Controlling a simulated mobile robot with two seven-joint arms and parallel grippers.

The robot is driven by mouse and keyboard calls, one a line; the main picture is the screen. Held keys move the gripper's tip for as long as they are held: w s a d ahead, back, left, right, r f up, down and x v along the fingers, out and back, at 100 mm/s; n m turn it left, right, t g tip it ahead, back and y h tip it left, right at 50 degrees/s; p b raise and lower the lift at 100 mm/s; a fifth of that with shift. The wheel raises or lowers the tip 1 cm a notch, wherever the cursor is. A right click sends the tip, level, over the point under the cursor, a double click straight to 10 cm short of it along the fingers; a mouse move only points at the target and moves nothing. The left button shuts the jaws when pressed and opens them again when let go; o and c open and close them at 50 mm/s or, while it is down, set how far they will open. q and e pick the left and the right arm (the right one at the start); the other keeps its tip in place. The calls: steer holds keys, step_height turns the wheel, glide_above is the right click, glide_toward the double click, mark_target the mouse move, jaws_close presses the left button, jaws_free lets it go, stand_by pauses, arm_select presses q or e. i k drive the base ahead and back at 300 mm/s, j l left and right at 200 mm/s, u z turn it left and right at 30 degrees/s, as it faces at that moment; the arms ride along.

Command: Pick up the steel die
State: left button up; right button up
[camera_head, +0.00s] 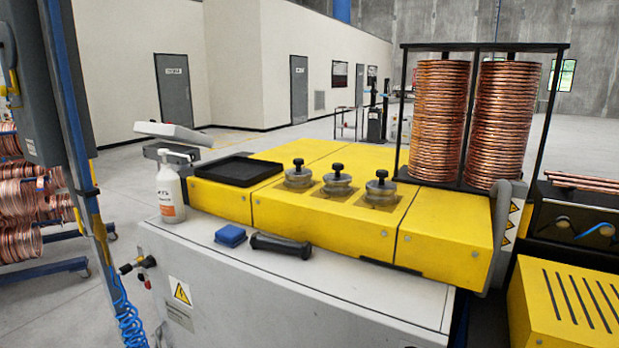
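No small loose piece that I can clearly tell as the steel die shows in the head view. Three round metal pieces with black knobs sit in a row on the yellow machine top: a left one (298,180), a middle one (337,185) and a right one (380,192). I cannot tell whether any of them is the die. A black shallow tray (236,170) lies left of them and looks empty. Neither of my grippers is in view.
A blue block (230,235) and a black handle-like tool (281,245) lie on the white cabinet top (350,289). A white pump bottle (170,192) stands at left. Copper coils (438,120) stand in a black frame at right. A blue post (72,120) rises at left.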

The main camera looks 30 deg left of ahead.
mark_target(299, 177)
steer(key=z, duration=1.45)
steer(key=u, duration=2.35)
steer(key=i+j+z, duration=0.15)
steer(key=j+z, duration=0.15)
steer(key=j, duration=0.15)
steer(key=i+j+z, duration=0.1)
steer(key=j+z, duration=0.2)
steer(key=j, duration=0.2)
steer(key=j+z, duration=0.3)
steer(key=j, duration=0.2)
steer(key=i+j, duration=0.05)
